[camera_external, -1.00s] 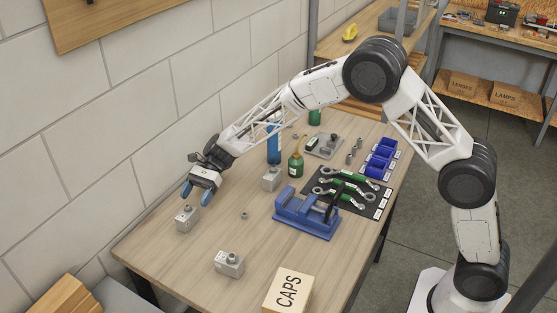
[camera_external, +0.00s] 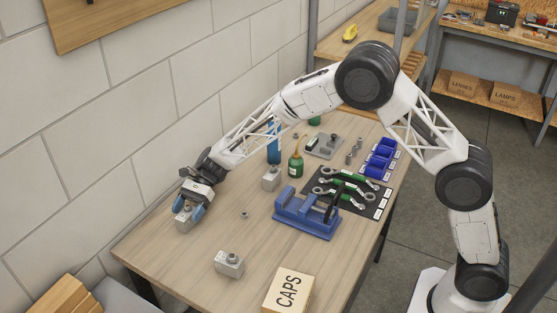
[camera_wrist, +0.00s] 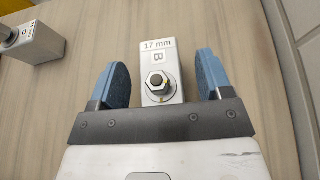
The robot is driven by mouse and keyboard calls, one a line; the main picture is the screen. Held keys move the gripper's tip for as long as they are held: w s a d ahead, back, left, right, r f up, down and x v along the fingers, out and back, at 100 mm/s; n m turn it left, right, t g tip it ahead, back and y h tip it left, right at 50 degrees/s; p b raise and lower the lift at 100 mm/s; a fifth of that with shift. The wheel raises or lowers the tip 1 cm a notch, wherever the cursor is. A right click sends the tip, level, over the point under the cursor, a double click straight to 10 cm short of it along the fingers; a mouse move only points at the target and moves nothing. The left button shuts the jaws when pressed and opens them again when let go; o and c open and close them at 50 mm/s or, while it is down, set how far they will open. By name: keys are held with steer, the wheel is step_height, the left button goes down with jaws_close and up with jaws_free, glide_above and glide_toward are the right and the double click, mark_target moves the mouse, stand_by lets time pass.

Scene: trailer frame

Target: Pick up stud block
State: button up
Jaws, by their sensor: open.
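A grey metal stud block (camera_wrist: 161,70) marked "17 mm" and "B" sits between my gripper's open blue fingers in the wrist view. Its hex stud points up toward the camera. In the external view the same block (camera_external: 183,223) stands at the far left of the table, partly hidden by my gripper (camera_external: 189,211). My gripper (camera_wrist: 164,78) is open, one finger on each side of the block, with a visible gap on both sides. Another grey stud block (camera_external: 229,264) stands nearer the front, and one more (camera_external: 271,179) stands by the green bottle.
A blue vise (camera_external: 307,217) and a black mat with wrenches (camera_external: 345,193) lie right of centre. A small nut (camera_external: 244,215) lies on the open wood. The block wall rises close behind my gripper.

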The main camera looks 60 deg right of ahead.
mark_target(186, 213)
steer(key=shift+a+f, duration=0.2)
steer(key=shift+a, duration=0.25)
steer(key=c, duration=1.3)
steer(key=shift+r, duration=0.15)
steer(key=shift+r, duration=0.45)
step_height(186, 213, up, 3)
steer(key=shift+f, duration=0.1)
steer(key=s+d, duration=0.1)
steer(key=s, duration=0.4)
steer(key=s+d, duration=0.1)
steer(key=s, duration=0.4)
steer(key=s+d+r, duration=0.1)
steer(key=s+d, duration=0.1)
steer(key=s, duration=0.3)
steer(key=shift+s, duration=0.25)
